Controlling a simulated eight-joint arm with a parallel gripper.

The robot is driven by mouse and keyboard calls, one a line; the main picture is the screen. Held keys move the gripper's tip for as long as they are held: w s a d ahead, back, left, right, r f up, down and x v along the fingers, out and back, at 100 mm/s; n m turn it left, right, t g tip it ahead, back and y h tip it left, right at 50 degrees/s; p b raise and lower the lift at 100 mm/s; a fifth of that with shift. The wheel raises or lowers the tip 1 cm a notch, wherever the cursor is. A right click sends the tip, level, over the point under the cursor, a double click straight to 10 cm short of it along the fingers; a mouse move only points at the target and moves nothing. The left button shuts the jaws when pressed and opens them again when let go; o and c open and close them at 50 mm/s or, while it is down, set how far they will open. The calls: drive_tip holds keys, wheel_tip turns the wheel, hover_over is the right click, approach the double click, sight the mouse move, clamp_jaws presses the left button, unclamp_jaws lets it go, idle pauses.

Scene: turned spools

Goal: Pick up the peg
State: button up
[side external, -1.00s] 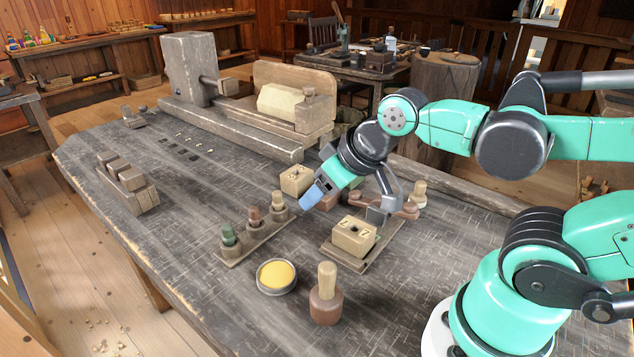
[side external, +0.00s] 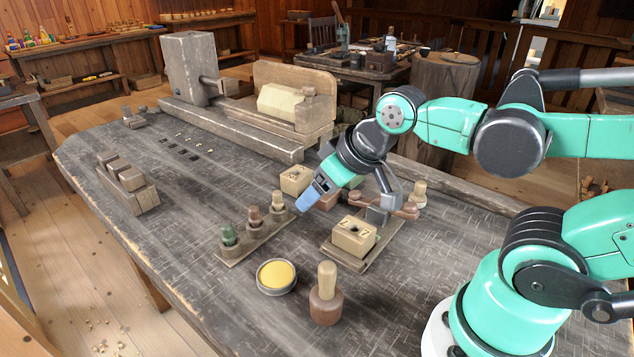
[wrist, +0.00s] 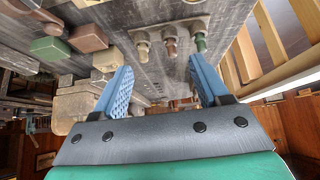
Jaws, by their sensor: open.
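A wooden rack (side external: 255,242) on the bench holds three upright pegs: a green one (side external: 228,237), a reddish-brown one (side external: 255,217) and a tan one (side external: 278,203). The frames do not show which is the task's peg. In the wrist view the tan peg (wrist: 142,46), the brown peg (wrist: 170,42) and the green peg (wrist: 200,42) hang from the top, beyond the fingers. My gripper (side external: 307,204) is above the bench, just right of the tan peg. In the wrist view its blue fingers (wrist: 161,82) are wide apart with nothing between them.
A tan block with a hole (side external: 354,236) sits on a board in front of my gripper; another block (side external: 296,180) stands behind. A yellow-filled dish (side external: 276,277) and a brown-based wooden piece (side external: 326,295) stand nearer. The left bench is mostly clear up to a slotted block (side external: 128,185).

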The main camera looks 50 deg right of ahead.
drive_tip(key=n+g, duration=0.2)
drive_tip(key=g, duration=0.5)
hover_over(277, 192)
drive_tip(key=f, duration=0.3)
drive_tip(key=shift+s+a+f, duration=0.15)
drive_tip(key=shift+s+f, duration=0.05)
drive_tip(key=shift+f, duration=0.1)
drive_tip(key=shift+w+f, duration=0.3)
drive_tip(key=shift+f, duration=3)
clamp_jaws()
